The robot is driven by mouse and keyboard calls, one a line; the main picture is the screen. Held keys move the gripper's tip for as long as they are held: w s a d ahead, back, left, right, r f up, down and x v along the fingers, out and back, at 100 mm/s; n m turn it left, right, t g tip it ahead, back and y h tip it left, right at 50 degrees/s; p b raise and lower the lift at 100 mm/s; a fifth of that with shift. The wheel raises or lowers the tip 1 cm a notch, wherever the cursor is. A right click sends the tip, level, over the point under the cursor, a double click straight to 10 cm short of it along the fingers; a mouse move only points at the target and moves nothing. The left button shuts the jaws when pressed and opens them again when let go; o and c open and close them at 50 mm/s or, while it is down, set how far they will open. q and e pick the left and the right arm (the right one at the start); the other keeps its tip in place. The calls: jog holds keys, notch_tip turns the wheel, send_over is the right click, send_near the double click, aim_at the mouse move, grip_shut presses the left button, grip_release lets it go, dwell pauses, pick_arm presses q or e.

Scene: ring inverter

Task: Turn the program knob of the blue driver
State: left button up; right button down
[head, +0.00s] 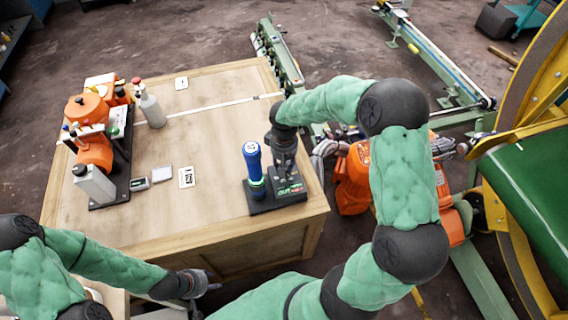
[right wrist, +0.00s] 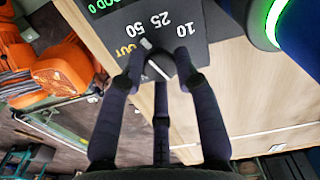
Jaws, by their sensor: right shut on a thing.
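The blue driver (head: 252,164) stands upright in a black base (head: 268,207) near the right front edge of the wooden crate. Its lit green ring shows in the right wrist view (right wrist: 276,22). The dark program knob (right wrist: 158,66) sits on the base panel, with a white pointer mark on it. The markings 10, 25, 50 and OUT lie around it. My right gripper (head: 284,172) points down over the panel, and in the right wrist view its fingers (right wrist: 160,75) close around the knob. My left gripper (head: 204,283) is low, in front of the crate, and its finger opening is unclear.
On the crate (head: 215,120), an orange device (head: 90,120) and bottles stand at the left; small cards lie in the middle. Orange machinery (head: 355,180) is beyond the crate's right edge, with a yellow wheel frame (head: 500,215) at far right.

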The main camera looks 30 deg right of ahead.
jog(key=c, duration=0.9)
grip_release()
notch_tip(320, 180, up, 12)
dwell(0.3)
